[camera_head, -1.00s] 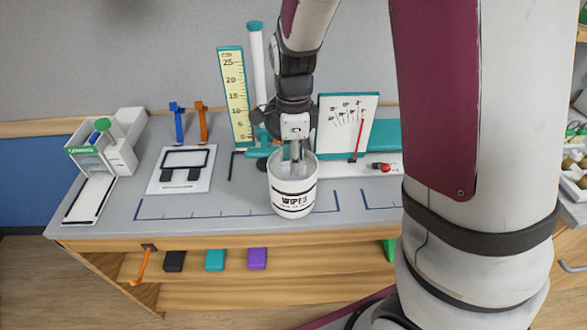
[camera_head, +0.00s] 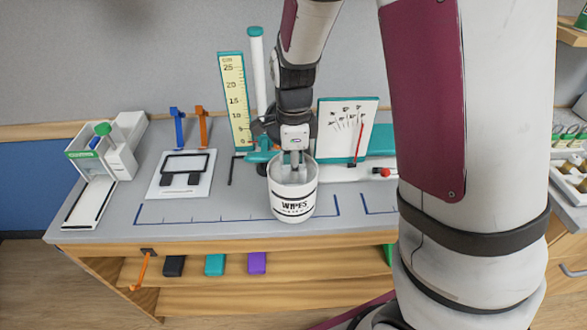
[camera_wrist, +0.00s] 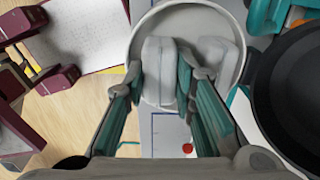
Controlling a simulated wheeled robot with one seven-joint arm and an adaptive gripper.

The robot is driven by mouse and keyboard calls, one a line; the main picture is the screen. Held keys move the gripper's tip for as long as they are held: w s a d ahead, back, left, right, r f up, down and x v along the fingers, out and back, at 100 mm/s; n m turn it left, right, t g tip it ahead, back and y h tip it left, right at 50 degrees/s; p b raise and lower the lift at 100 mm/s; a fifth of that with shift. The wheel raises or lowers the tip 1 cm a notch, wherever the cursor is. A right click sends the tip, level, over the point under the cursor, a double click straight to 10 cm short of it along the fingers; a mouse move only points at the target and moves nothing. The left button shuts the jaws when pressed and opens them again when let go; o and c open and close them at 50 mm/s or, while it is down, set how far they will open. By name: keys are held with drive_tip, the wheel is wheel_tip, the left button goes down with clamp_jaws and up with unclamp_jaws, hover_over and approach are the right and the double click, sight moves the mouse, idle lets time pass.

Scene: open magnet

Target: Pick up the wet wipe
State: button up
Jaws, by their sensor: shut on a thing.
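The white wipes tub (camera_head: 293,204), lettered WIPES, stands upright near the front of the grey bench. My gripper (camera_head: 294,165) points straight down into its open top. In the wrist view, the tub's round rim (camera_wrist: 136,48) surrounds both fingertips of my gripper (camera_wrist: 189,72).
Colored blocks (camera_head: 214,265) lie on the shelf below. The bench front has free room.

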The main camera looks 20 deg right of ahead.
drive_tip(key=shift+w+r, duration=0.1)
drive_tip(key=shift+r, duration=0.35)
wheel_tip(320, 180, up, 2)
drive_tip(key=shift+r, duration=0.1)
drive_tip(key=s+a, duration=0.2)
drive_tip(key=s, duration=0.5)
drive_tip(key=s+a+r+p, duration=0.1)
drive_tip(key=s+a, duration=0.2)
drive_tip(key=s, duration=0.5)
drive_tip(key=shift+s+r, duration=0.2)
drive_tip(key=shift+r, duration=0.05)
drive_tip(key=shift+w, duration=0.1)
drive_tip(key=shift+c, duration=0.8)
